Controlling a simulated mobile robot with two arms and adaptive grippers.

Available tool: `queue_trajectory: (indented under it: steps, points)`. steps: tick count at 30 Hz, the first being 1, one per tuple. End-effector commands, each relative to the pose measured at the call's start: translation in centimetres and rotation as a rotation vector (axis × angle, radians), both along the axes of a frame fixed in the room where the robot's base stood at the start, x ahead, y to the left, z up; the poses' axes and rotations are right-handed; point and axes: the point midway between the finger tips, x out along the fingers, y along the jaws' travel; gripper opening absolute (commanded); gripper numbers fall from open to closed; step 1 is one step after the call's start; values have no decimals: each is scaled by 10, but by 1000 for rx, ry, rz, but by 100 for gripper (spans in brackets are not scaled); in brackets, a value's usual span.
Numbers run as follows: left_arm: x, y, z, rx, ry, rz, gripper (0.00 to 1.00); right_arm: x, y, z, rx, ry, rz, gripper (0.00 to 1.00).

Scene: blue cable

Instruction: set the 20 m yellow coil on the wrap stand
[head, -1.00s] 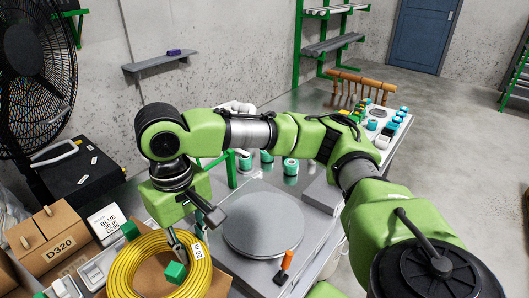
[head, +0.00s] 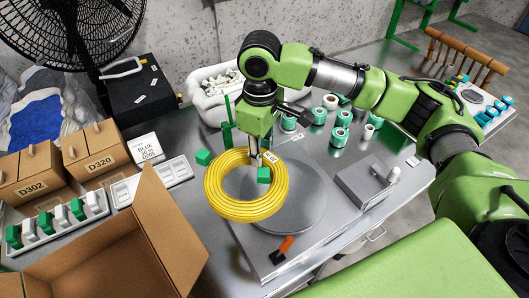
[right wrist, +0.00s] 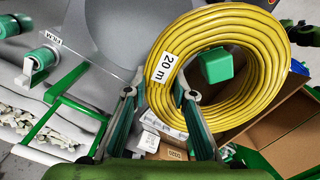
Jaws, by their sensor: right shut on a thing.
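The yellow coil (head: 225,200) with a white "20 m" tag hangs in my right gripper (head: 256,160), above the left part of the wrap stand's round grey disc (head: 308,205). In the right wrist view, the fingers (right wrist: 160,95) are shut on the near side of the coil (right wrist: 255,30), beside its tag. The disc (right wrist: 115,30) is partly hidden by the coil. A gap below the coil cannot be measured. A green block (head: 264,175) shows at the coil's opening. My left gripper is out of view.
An open cardboard box (head: 130,250) stands at the front left. An orange-handled tool (head: 282,248) lies in front of the disc. Several green-and-white spools (head: 320,115) stand behind it. A grey block (head: 365,185) is to its right, a white bin (head: 225,85) at the back.

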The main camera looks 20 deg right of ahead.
Motion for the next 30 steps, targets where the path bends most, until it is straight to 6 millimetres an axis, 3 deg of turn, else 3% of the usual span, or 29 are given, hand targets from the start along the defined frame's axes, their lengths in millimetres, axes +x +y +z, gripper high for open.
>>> queue_trajectory:
  steps: [15,30]
  points:
    - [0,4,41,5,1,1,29,46,-7,-39,2,4,676,0]
    - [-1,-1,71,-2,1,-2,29,63,-27,-90,2,2,1289,0]
